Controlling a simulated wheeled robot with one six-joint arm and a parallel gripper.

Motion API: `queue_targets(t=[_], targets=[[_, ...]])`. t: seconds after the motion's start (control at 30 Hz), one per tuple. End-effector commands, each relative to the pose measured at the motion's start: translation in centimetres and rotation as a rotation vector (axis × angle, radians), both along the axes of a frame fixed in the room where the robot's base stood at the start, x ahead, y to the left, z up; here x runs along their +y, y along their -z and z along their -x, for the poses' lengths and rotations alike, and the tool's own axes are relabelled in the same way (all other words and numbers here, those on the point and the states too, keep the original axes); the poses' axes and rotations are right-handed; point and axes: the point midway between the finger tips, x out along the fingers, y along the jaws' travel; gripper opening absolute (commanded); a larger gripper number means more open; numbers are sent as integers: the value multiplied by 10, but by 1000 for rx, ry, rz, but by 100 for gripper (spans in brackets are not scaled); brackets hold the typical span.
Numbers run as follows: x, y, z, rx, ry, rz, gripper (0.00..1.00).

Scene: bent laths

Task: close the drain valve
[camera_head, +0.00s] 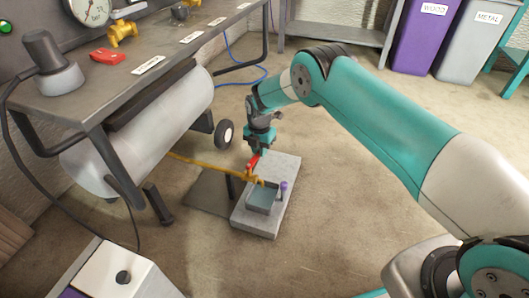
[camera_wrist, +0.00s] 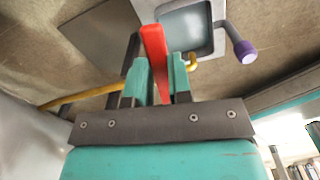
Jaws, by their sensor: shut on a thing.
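The drain valve (camera_head: 250,174) is a brass fitting at the end of a thin brass pipe (camera_head: 203,163) that comes from under the tank. Its red lever (camera_head: 252,162) stands up from the valve, slightly tilted. My gripper (camera_head: 258,151) reaches down from above and is shut on the red lever. In the wrist view the lever (camera_wrist: 154,55) lies between the two teal fingers of my gripper (camera_wrist: 156,68). The valve body is mostly hidden there; a brass spout end (camera_wrist: 192,60) shows beside the right finger.
A square basin (camera_head: 264,201) sits below the spout on a concrete slab (camera_head: 257,231). The grey tank (camera_head: 140,140) and workbench (camera_head: 150,65) are at left. Floor to the right is clear.

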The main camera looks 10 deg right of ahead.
Motion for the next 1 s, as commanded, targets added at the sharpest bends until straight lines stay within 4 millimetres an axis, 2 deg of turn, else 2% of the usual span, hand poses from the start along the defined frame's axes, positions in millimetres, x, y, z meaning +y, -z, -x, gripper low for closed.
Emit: queue_targets(t=[0.33,0.9,0.93,1.0], targets=[[10,1,-5,5,-158,-1,0],[12,1,-6,4,-192,-1,0],[12,1,-6,4,-192,-1,21],[12,1,-7,4,-191,-2,38]])
